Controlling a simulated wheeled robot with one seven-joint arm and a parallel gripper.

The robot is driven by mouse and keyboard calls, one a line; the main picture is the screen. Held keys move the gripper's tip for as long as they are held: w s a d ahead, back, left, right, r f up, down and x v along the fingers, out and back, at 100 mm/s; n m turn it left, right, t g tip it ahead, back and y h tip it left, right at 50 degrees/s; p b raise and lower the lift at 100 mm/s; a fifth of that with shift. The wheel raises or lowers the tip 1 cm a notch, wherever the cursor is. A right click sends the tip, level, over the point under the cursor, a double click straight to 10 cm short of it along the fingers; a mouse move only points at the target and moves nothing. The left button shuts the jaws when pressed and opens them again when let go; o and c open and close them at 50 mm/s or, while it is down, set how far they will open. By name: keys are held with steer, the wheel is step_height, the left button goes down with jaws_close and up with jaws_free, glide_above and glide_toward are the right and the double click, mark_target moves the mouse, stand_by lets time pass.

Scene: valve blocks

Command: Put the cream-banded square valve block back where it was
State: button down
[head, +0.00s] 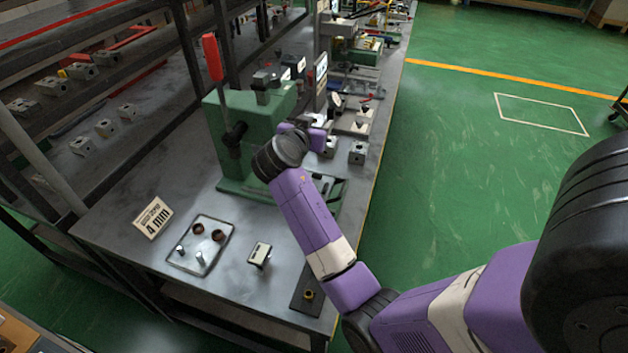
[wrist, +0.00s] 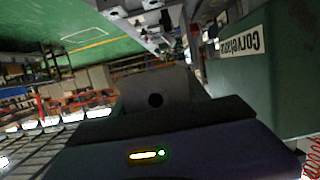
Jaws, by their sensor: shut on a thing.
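In the wrist view my gripper (wrist: 155,118) is shut on a dark grey square block (wrist: 160,82) with a round hole in its face. No cream band shows on the side facing the camera, and the fingertips are hard to make out. In the head view my purple arm reaches over the bench to the green press (head: 240,130); the gripper and held block cannot be made out behind the wrist. The press also fills the right of the wrist view (wrist: 265,80). Grey blocks stand on the bench right of the press, one near the edge (head: 357,152).
The bench (head: 110,225) holds a tray (head: 180,262) with small parts, a "4 mm" sign (head: 152,217) and a small pale-faced block (head: 260,253). Several grey blocks sit on the left rack, one in front (head: 82,147). More fixtures crowd the bench beyond the press.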

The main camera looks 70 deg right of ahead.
steer(key=p, duration=0.1)
glide_above(315, 180)
step_height(315, 180, down, 13)
steer(key=shift+r, duration=0.2)
steer(key=shift+f, duration=2.75)
steer(key=c, duration=0.6)
jaws_free()
steer(key=shift+s+f+b, duration=0.1)
steer(key=shift+b, duration=0.2)
steer(key=shift+p, duration=0.45)
